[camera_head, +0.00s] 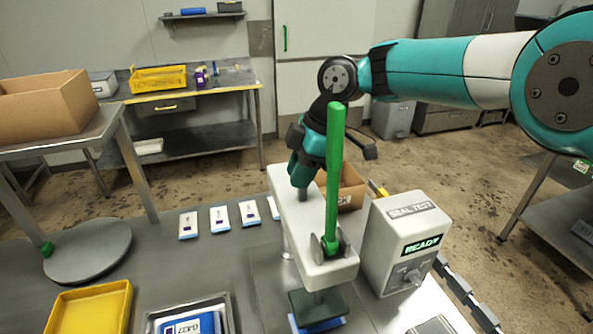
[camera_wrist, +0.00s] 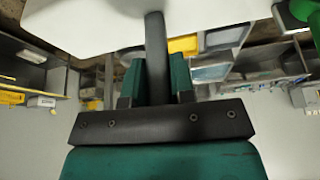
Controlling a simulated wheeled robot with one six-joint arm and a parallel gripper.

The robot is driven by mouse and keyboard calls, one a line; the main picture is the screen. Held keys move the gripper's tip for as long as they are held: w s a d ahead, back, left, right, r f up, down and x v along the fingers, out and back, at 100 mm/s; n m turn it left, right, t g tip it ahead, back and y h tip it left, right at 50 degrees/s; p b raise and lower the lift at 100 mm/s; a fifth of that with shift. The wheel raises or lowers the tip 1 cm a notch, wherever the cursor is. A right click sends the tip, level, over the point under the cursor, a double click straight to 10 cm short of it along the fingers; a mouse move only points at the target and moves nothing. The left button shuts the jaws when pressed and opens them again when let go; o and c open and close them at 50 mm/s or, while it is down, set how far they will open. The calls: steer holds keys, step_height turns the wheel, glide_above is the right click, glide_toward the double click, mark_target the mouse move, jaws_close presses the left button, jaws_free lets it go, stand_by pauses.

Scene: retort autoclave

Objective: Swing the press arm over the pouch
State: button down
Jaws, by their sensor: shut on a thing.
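The white press arm (camera_head: 298,215) reaches from the back toward the front of the bench, with a tall green lever (camera_head: 335,170) upright on its front end. A dark press plate (camera_head: 318,307) hangs under that end. A blue pouch (camera_head: 322,328) shows partly beneath the plate; the plate hides most of it, and I cannot tell whether they touch. My gripper (camera_head: 303,178) is at the arm's back part, shut on a dark upright peg (camera_wrist: 155,50). In the wrist view the teal fingers stand on both sides of the peg, with the white arm behind.
A seal test box (camera_head: 402,240) reading READY stands close to the right of the press arm. Several white pouches (camera_head: 220,218) lie in a row to the left. A metal tray (camera_head: 230,308) with a blue pouch and a yellow tray (camera_head: 90,305) are at the front left.

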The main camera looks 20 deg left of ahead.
steer(key=shift+w+d, duration=0.1)
steer(key=c, duration=1)
jaws_free()
steer(key=shift+d, duration=0.1)
steer(key=p+v, duration=0.9)
steer(key=v, duration=0.8)
steer(key=shift+r+p, duration=0.25)
steer(key=shift+p, duration=0.05)
